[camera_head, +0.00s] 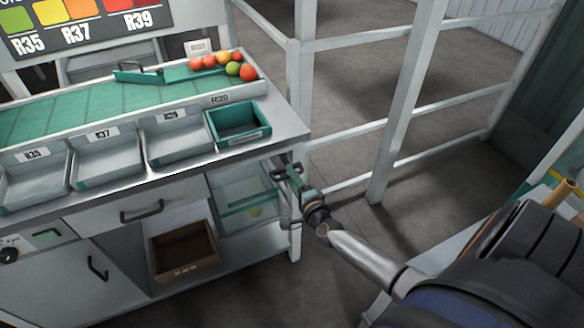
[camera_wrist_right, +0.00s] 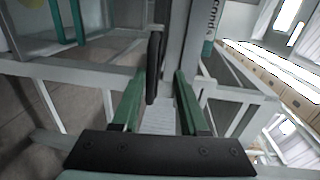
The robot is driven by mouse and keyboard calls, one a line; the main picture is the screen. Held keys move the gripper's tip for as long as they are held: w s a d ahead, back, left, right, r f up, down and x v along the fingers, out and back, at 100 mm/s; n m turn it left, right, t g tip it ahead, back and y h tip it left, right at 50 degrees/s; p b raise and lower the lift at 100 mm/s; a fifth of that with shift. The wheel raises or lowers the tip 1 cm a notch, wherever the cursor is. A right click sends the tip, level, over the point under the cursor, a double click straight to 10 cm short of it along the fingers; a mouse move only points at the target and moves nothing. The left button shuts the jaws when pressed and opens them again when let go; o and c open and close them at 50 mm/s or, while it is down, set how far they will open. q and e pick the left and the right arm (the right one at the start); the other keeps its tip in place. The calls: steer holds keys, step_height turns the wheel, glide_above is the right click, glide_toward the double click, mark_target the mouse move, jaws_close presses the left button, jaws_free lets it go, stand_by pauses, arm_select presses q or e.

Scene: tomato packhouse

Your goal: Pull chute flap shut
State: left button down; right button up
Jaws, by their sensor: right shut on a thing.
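The black handle (camera_head: 288,172) of the chute flap sticks out at the right end of the bench. My right gripper (camera_head: 295,180) is at this handle. In the right wrist view the handle (camera_wrist_right: 153,68) is an upright black bar between the green fingers of my right gripper (camera_wrist_right: 160,95), which is shut on it. A grey panel (camera_wrist_right: 178,40) beside the handle looks like the flap. In the head view the flap is mostly hidden, and its exact angle cannot be told. My left gripper is not in view.
A teal tray (camera_head: 262,118) is on the bench top. White railings (camera_head: 350,125) stand behind my right gripper.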

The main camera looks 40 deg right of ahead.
steer(key=shift+o, duration=0.2)
steer(key=shift+w+d+r, duration=0.15)
steer(key=shift+r, duration=0.4)
steer(key=f+v, duration=0.1)
steer(key=v, duration=1.1)
steer(key=shift+s+p, duration=0.35)
steer(key=shift+s, duration=0.05)
steer(key=shift+a, duration=0.25)
steer(key=s+a+f+n+g+y, duration=0.3)
steer(key=s+a+f+n, duration=0.1)
steer(key=a+n, duration=0.5)
steer(key=s+a+f+n+g+y+p, duration=0.1)
steer(key=s+a+f+n+g+y, duration=0.2)
steer(key=s+a+n, duration=0.4)
steer(key=shift+s+a+f+n+g, duration=0.45)
steer(key=shift+a+f+n, duration=0.5)
steer(key=shift+n, duration=2.35)
steer(key=shift+w+a+r, duration=0.1)
steer(key=shift+a+r, duration=0.1)
